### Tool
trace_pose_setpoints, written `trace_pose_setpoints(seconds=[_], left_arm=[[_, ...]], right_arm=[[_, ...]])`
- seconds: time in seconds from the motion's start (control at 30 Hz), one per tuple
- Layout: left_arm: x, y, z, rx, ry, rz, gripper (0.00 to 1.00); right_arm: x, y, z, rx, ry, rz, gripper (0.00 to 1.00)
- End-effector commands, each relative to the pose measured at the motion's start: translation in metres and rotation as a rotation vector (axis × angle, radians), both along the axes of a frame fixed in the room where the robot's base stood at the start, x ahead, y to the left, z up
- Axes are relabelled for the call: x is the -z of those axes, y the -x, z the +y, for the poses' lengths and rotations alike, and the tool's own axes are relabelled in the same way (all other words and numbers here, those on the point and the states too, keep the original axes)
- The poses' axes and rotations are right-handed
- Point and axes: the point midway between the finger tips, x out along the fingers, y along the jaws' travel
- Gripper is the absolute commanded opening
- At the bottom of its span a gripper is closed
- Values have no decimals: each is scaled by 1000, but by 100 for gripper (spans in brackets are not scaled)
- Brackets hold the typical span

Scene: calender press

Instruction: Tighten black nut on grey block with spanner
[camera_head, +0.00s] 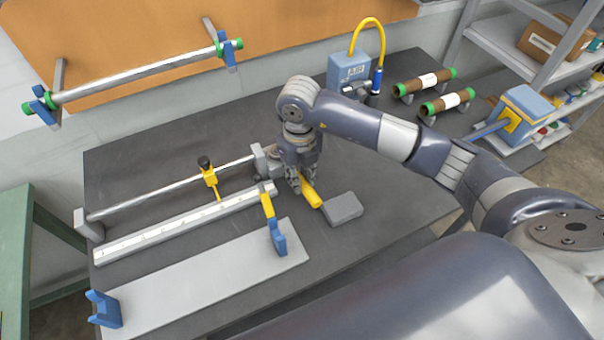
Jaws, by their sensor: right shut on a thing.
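My right gripper (301,187) points down at the middle of the bench, shut on a yellow-handled tool (314,197), which looks like the spanner. The handle sticks out toward the lower right; its other end is hidden by the gripper. A flat grey block (343,209) lies just right of the handle; I cannot tell whether they touch. A grey end block (260,160) of the rod rig stands just left of the gripper, partly covered. I cannot make out the black nut; the gripper may hide it. My left gripper is not in view.
A yellow slider with a black knob (207,169) sits on the rod. A white ruled rail (180,225) and a grey plate (205,280) with blue holders lie in front. A blue box (348,70) and brown rolls (425,83) stand behind.

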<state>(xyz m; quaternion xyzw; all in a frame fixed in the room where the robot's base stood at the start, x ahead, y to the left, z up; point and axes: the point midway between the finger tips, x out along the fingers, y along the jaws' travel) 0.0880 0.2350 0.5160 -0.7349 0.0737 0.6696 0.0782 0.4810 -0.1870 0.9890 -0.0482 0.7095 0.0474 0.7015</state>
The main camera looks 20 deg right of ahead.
Motion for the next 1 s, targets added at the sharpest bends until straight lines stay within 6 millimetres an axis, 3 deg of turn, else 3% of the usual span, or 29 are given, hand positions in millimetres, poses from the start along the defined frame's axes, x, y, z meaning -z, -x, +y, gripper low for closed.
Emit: trace_pose_setpoints(seconds=[1.0], left_arm=[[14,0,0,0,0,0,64]], right_arm=[[0,-3,-14,-123,1,1,0]])
